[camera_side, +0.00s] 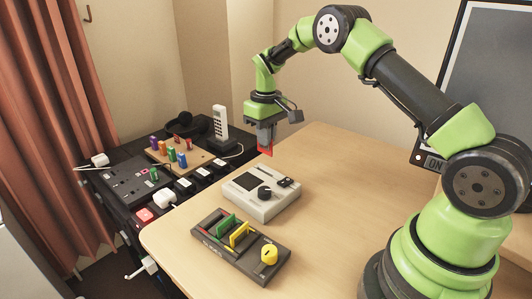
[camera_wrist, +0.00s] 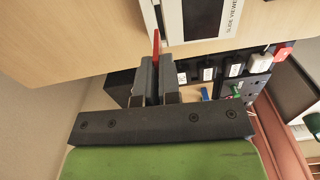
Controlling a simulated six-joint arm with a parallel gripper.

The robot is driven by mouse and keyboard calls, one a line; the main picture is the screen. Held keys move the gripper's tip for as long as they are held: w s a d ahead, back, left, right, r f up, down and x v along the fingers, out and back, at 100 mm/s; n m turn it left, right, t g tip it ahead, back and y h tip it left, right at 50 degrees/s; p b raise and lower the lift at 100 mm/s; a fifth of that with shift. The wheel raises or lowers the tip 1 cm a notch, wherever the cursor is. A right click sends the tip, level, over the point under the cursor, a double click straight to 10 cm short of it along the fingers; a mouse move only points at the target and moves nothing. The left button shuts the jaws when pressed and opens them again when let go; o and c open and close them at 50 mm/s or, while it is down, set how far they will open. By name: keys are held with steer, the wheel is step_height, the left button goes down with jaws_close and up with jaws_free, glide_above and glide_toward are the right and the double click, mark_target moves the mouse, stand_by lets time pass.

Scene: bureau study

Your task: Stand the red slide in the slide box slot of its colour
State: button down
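My gripper (camera_side: 264,138) is high over the back edge of the desk, pointing down, shut on the red slide (camera_side: 267,151). The red slide sticks out past the fingertips; in the wrist view it is a thin red strip (camera_wrist: 156,44) between the fingers (camera_wrist: 157,68). The dark slide box (camera_side: 213,243) lies at the front of the desk, well away from the gripper. A green slide (camera_side: 226,223) and a yellow slide (camera_side: 240,233) stand in it. Red marking shows near its left end. The slide box is not seen in the wrist view.
A pale slide viewer (camera_side: 250,203) with a dark knob stands between gripper and slide box; its edge shows in the wrist view (camera_wrist: 235,32).

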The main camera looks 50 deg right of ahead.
steer(key=shift+s+a+f+n, duration=0.4)
steer(key=shift+a+f+n, duration=0.55)
steer(key=shift+a+n, duration=2.25)
steer(key=shift+s+a+f+n, duration=0.35)
steer(key=shift+a+f+n, duration=0.55)
steer(key=shift+a+n, duration=2.3)
steer(key=shift+s+a+f+n, duration=0.4)
steer(key=shift+a+f+n, duration=0.55)
steer(key=shift+a+n, duration=2.2)
steer(key=shift+f, duration=1.55)
steer(key=c, duration=1)
jaws_free()
steer(key=shift+r, duration=0.15)
